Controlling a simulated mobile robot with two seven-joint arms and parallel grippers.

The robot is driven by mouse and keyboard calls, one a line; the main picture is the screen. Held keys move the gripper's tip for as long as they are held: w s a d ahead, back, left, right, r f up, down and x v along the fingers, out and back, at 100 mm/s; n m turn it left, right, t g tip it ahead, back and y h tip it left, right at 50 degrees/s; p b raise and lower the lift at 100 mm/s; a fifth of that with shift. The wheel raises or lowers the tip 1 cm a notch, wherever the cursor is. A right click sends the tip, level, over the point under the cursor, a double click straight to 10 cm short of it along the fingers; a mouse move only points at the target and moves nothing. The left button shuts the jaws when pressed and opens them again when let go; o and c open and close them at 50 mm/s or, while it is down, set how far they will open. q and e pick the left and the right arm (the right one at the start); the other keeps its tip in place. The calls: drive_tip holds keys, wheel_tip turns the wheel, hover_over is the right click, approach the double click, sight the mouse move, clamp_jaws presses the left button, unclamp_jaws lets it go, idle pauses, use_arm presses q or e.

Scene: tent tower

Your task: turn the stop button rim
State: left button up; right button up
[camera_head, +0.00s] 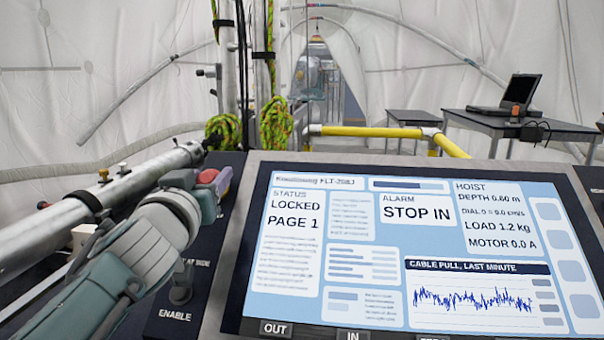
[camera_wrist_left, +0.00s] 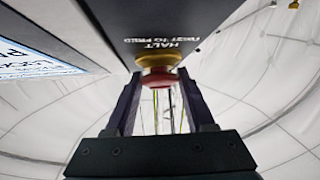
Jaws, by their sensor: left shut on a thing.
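The stop button shows in the left wrist view as a red cap (camera_wrist_left: 158,79) with a yellow collar (camera_wrist_left: 158,60) against a dark panel. The panel (camera_wrist_left: 120,22) has white lettering that reads HALT, with a smaller line under it. My left gripper (camera_wrist_left: 159,84) has one finger on each side of the red cap and is shut on it. In the head view my left gripper (camera_head: 211,187) is at the left end of the console, and part of the red cap (camera_head: 222,182) shows at its tip. The fingers hide most of the button there. My right gripper is not in view.
A console screen (camera_head: 400,250) reads LOCKED, PAGE 1 and STOP IN. An ENABLE knob (camera_head: 180,293) stands on the panel below my left arm. A metal pole (camera_head: 110,190) runs close behind that arm. A yellow rail (camera_head: 370,131) and a table with a laptop (camera_head: 508,95) are farther back.

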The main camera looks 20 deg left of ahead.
use_arm(q)
clamp_jaws()
drive_tip(key=shift+r+m+t+h+p, duration=0.15)
drive_tip(key=shift+m+t+h+p, duration=0.15)
drive_tip(key=shift+m+h+p, duration=0.75)
drive_tip(key=shift+a+m+h+p, duration=0.1)
drive_tip(key=shift+m+h+p, duration=0.4)
drive_tip(key=shift+m+h, duration=0.4)
drive_tip(key=m+h+p, duration=0.1)
drive_tip(key=m+h, duration=0.1)
drive_tip(key=m, duration=0.1)
drive_tip(key=shift+h, duration=0.25)
drive_tip(key=shift+m+h, duration=1.1)
drive_tip(key=shift+m, duration=0.15)
drive_tip(key=shift+f+m, duration=0.2)
drive_tip(key=shift+m, duration=0.1)
